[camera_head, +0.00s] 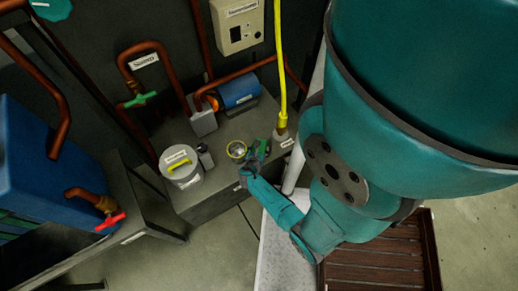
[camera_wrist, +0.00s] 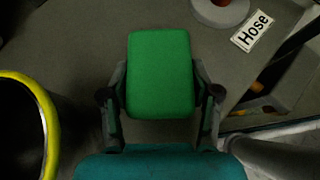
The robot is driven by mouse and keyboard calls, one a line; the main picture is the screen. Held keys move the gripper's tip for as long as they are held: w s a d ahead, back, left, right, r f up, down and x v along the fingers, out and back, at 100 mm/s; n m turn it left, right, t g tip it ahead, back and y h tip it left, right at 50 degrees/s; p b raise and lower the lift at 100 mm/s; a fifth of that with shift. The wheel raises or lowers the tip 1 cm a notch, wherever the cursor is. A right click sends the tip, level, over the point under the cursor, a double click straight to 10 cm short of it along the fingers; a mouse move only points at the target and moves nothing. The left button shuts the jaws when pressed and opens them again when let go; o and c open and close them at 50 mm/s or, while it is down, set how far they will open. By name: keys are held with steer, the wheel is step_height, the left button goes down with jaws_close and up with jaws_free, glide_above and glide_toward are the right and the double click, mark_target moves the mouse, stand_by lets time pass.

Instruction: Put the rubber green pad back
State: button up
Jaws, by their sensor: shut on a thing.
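The green rubber pad (camera_wrist: 160,72) is between the two fingers of my gripper (camera_wrist: 160,98) in the wrist view. The fingers are shut on its left and right sides. The pad looks like a flat rounded rectangle, above or close to the grey top; the exact gap cannot be told. In the head view my gripper (camera_head: 257,156) is over the right part of the grey bench, and the pad (camera_head: 263,147) is a small green patch, partly hidden.
The yellow hose (camera_head: 281,90) rises behind. A "Hose" label (camera_wrist: 252,31) lies on the bench.

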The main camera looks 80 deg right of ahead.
steer(key=shift+o, duration=0.2)
steer(key=shift+a+f, duration=0.1)
steer(key=shift+f, duration=0.5)
steer(key=o, duration=1.2)
steer(key=shift+s+f, duration=0.15)
steer(key=shift+f, duration=0.05)
steer(key=shift+o, duration=0.2)
steer(key=shift+a, duration=0.1)
steer(key=v, duration=1.1)
steer(key=shift+w+r, duration=0.2)
steer(key=shift+r, duration=0.35)
steer(key=shift+a, duration=0.1)
